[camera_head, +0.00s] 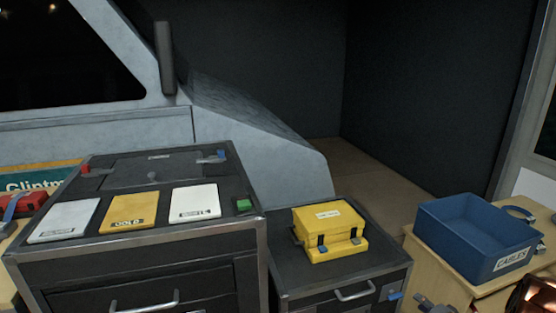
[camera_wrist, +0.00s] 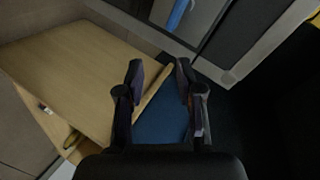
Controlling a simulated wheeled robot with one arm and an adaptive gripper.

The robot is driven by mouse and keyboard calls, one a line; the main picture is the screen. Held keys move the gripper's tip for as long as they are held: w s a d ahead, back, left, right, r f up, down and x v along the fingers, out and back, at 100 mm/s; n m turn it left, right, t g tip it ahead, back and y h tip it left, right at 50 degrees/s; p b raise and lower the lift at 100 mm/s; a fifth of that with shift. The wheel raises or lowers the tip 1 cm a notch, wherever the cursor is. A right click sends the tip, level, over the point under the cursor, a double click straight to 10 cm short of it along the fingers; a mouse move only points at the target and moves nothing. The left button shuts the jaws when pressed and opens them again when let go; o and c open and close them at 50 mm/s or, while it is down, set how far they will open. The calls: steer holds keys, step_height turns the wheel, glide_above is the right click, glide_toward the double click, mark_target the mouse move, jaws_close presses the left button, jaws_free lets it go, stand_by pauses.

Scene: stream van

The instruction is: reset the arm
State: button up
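My gripper (camera_wrist: 160,75) shows in the wrist view with its two dark fingers spread apart. Nothing is held between them. Behind the fingers lie a light wooden surface (camera_wrist: 75,75) on the left and a dark blue surface (camera_wrist: 160,122) in the gap, which I cannot identify for sure. In the head view, dark and shiny parts show at the bottom right corner, cut off by the frame. I cannot tell whether they belong to my arm.
A blue bin (camera_head: 440,232) labelled CABLES stands on a wooden surface at right. A yellow case (camera_head: 330,216) sits on a dark cabinet (camera_head: 285,263). Left of it, silver (camera_head: 65,219), gold (camera_head: 130,210) and white (camera_head: 195,199) plates lie on a taller dark cabinet (camera_head: 150,240).

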steer(key=s+a+r+n+g+h, duration=0.2)
steer(key=s+a+r+n+g, duration=0.15)
steer(key=r, duration=0.45)
steer(key=s+a+r+n+g+h, duration=0.25)
steer(key=a+r+g, duration=0.2)
steer(key=r, duration=0.35)
steer(key=s+a+r+n+g+y, duration=0.1)
steer(key=s+a+r+n+g, duration=0.2)
steer(key=s+a, duration=0.75)
steer(key=s+a+r+n+g+y, duration=0.15)
steer(key=s+a+r, duration=0.45)
steer(key=s, duration=0.7)
steer(key=s+a+r+n+g, duration=0.15)
steer(key=s+a+g, duration=0.25)
steer(key=s+a, duration=0.65)
step_height(320, 180, up, 25)
steer(key=s+t+p, duration=0.1)
steer(key=s+p, duration=0.1)
steer(key=p, duration=2.1)
steer(key=shift+d, duration=0.35)
